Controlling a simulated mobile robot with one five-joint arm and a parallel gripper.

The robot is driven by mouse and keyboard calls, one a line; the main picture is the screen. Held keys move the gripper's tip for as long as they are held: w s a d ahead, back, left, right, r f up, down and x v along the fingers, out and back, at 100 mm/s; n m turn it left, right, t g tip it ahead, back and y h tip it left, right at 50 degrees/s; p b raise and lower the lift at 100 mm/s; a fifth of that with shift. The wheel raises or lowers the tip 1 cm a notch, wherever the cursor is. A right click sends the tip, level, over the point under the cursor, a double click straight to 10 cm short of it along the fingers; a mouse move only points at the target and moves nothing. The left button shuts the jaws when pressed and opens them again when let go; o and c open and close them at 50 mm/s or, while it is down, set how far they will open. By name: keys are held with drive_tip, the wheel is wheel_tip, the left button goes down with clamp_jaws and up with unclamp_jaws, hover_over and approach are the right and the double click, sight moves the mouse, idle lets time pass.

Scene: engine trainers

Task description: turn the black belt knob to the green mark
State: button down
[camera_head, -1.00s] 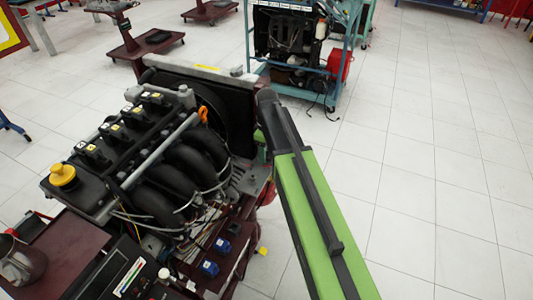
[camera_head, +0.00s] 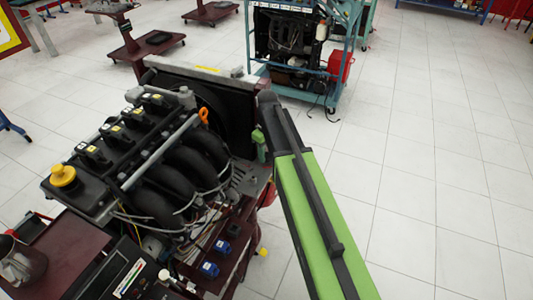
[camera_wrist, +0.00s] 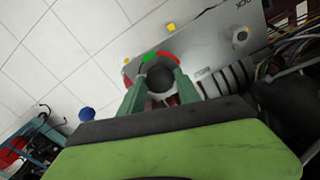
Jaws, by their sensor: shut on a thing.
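The black belt knob (camera_wrist: 159,78) sits on a grey metal plate (camera_wrist: 205,48) in the wrist view. A ring with red arcs surrounds it, and the green mark (camera_wrist: 150,57) is on this ring, just above and left of the knob. My gripper (camera_wrist: 159,84) has its two green fingers on either side of the knob and is shut on it. The knob's pointer cannot be made out. In the head view a green part of my gripper (camera_head: 259,146) shows beside the radiator; the knob is hidden there.
The engine trainer (camera_head: 165,150) fills the left of the head view, with a black radiator (camera_head: 230,112) at its far end. Wires and hoses lie close to the plate. A blue-green framed stand (camera_head: 300,50) is behind. The tiled floor at right is clear.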

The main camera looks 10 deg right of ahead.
sight(267, 155)
drive_tip(key=c, duration=0.9)
unclamp_jaws()
drive_tip(key=shift+o, duration=0.2)
wheel_tip(267, 155, up, 18)
drive_tip(key=p, duration=1.7)
drive_tip(key=shift+f, duration=0.25)
drive_tip(key=shift+f, duration=0.1)
